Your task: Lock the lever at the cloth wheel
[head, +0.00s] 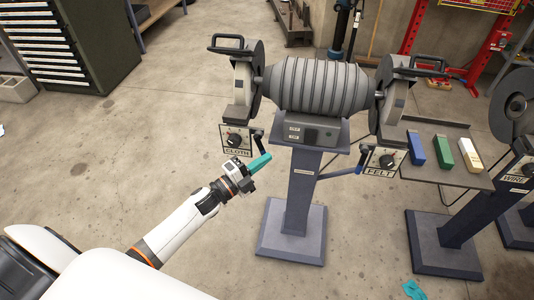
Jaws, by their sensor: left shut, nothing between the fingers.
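The cloth wheel (257,82) is on the left end of a grey bench grinder (318,87). Below it hangs a panel with a black knob, labelled CLOTH (237,140). A small dark lever (257,138) stands at the right edge of this panel. My left gripper (264,159), with teal fingers, is just below the lever, shut and empty. I cannot tell whether its fingertips touch the lever. My right gripper is not in view.
A FELT panel (381,160) with a similar lever is on the right. A shelf (448,177) there holds blue, green and pale bars. The pedestal (300,190) stands right of my gripper. Another grinder labelled WIRE (516,178) is at the far right.

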